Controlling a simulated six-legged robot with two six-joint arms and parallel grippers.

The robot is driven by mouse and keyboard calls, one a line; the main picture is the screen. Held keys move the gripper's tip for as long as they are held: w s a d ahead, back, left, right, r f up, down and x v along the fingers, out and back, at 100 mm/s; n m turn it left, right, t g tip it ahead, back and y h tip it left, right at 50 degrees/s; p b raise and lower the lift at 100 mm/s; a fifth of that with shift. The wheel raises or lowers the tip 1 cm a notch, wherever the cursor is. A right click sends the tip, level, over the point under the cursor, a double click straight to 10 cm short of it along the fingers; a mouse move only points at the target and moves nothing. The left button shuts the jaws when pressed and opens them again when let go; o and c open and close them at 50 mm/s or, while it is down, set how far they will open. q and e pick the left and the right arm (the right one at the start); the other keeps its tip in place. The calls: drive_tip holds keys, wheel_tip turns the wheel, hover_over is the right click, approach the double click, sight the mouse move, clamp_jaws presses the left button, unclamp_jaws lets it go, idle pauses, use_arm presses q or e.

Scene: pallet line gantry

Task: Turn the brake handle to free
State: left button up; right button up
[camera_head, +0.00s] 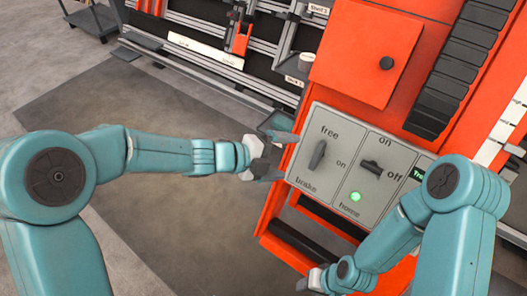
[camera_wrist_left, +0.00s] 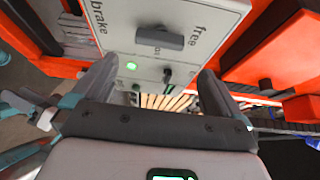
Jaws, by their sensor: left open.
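The brake handle (camera_head: 318,155) is a dark grey elongated knob on a light grey panel (camera_head: 335,190). It stands nearly upright in the head view, between the word "free" above and "brake" below; which end is its pointer I cannot tell. In the left wrist view the handle (camera_wrist_left: 158,39) lies ahead, beyond the fingertips. My left gripper (camera_head: 281,156) is open and empty, just left of the panel and apart from the handle; its two fingers also show in the left wrist view (camera_wrist_left: 156,80). My right gripper (camera_head: 316,279) is low in the head view, below the panel; its jaws are unclear.
An on/off switch (camera_head: 371,167) and a lit green lamp (camera_head: 355,197) sit right of the handle on the same panel. The orange cabinet has a door (camera_head: 362,50) with a black knob above. A rail and shelf rack stands behind. Open floor (camera_head: 130,105) lies left.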

use_arm(q)
drive_tip(key=p+v, duration=0.1)
drive_tip(key=v, duration=0.4)
drive_tip(key=shift+s+a+r, duration=0.15)
drive_tip(key=shift+s+a, duration=0.05)
drive_tip(key=shift+a, duration=0.15)
drive_tip(key=s+a+f+n+y, duration=0.2)
drive_tip(key=s+f+n, duration=0.2)
drive_tip(key=f+n, duration=0.5)
drive_tip(key=s+a+f+n+y, duration=0.1)
drive_tip(key=s+a+f+n, duration=0.3)
drive_tip(key=f, duration=0.8)
drive_tip(key=s+a+f+n+g+y, duration=0.3)
drive_tip(key=s+f+n+g+y, duration=0.35)
drive_tip(key=s+n, duration=0.75)
wheel_tip(320, 180, up, 14)
drive_tip(key=w+n+t+h+p, duration=0.1)
drive_tip(key=n+p, duration=0.2)
drive_tip(key=p, duration=1.3)
drive_tip(key=shift+a+h, duration=0.2)
drive_tip(key=shift+h, duration=0.15)
